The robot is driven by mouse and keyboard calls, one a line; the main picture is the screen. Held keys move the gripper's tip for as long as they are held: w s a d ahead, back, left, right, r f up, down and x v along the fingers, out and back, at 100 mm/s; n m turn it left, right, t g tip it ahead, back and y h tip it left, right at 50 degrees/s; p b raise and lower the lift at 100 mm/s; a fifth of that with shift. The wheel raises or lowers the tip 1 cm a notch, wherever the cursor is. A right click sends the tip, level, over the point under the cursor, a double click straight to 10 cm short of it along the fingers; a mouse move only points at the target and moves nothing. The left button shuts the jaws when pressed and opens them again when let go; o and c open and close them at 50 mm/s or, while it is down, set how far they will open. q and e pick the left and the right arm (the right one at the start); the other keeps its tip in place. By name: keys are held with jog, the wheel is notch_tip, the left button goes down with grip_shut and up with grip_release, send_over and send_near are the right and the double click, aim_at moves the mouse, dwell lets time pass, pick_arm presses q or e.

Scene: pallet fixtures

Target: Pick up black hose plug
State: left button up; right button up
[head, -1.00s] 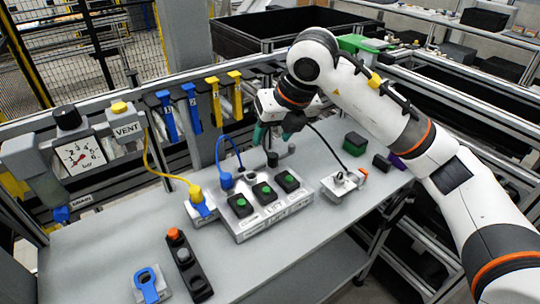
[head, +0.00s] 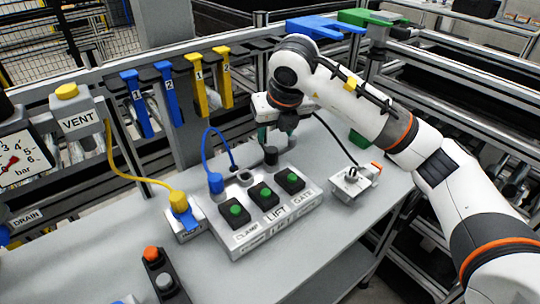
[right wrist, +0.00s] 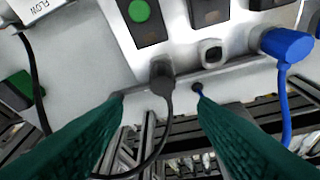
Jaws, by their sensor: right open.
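The black hose plug (head: 271,155) stands at the back edge of the grey control box (head: 262,228). In the right wrist view the black hose plug (right wrist: 161,78) lies between and just beyond my fingertips, with its black hose curving down toward me. My right gripper (head: 275,138) is above and behind the plug. In the right wrist view its teal fingers (right wrist: 160,94) are spread wide on either side of the plug and hold nothing. Any contact between fingers and plug cannot be told. My left gripper is not in view.
A blue plug (head: 215,183) with a blue hose and an open socket (head: 245,177) sit beside the black plug. A yellow plug (head: 178,200) is farther left. A metal block (head: 353,182) with a black hose stands right.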

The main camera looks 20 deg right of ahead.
aim_at(272, 150)
jog(key=x, duration=0.3)
jog(key=p+x, duration=0.1)
jog(key=x, duration=0.1)
jog(key=p+x, duration=0.1)
jog(key=x, duration=0.1)
jog(key=shift+s+a+f, duration=0.1)
jog(key=shift+s+f, duration=0.1)
jog(key=shift+s, duration=0.2)
jog(key=shift+w+f, duration=0.3)
jog(key=shift+f, duration=0.3)
jog(key=c, duration=1)
